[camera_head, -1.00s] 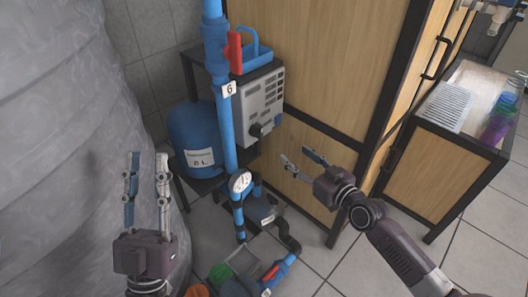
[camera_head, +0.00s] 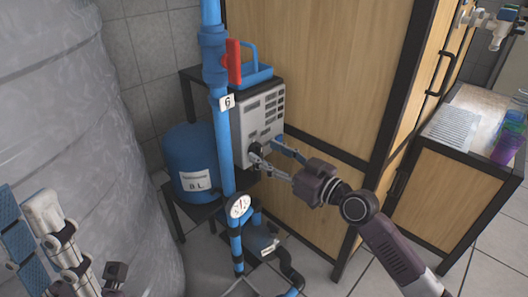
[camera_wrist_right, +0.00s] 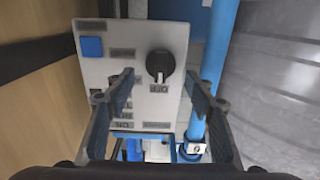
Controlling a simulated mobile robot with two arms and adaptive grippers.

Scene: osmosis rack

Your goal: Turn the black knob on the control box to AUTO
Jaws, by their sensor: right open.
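The grey control box (camera_head: 262,112) stands behind the blue pipe. Its black knob (camera_head: 255,150) is partly hidden by my right gripper (camera_head: 268,149) in the head view. In the right wrist view the box's light panel (camera_wrist_right: 105,75) shows the round black knob (camera_wrist_right: 160,66), with a pale mark on its lower side. The labels are too small to read surely. My right gripper (camera_wrist_right: 160,82) is open, its fingers either side of the knob's line and slightly below it; I cannot tell whether they touch it. My left gripper (camera_head: 22,195) is open and empty at the lower left.
A blue tank (camera_head: 190,150) and a pressure gauge (camera_head: 240,206) are near. A wooden cabinet (camera_head: 320,60) stands right of the box. A blue square button (camera_wrist_right: 91,47) is on the panel.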

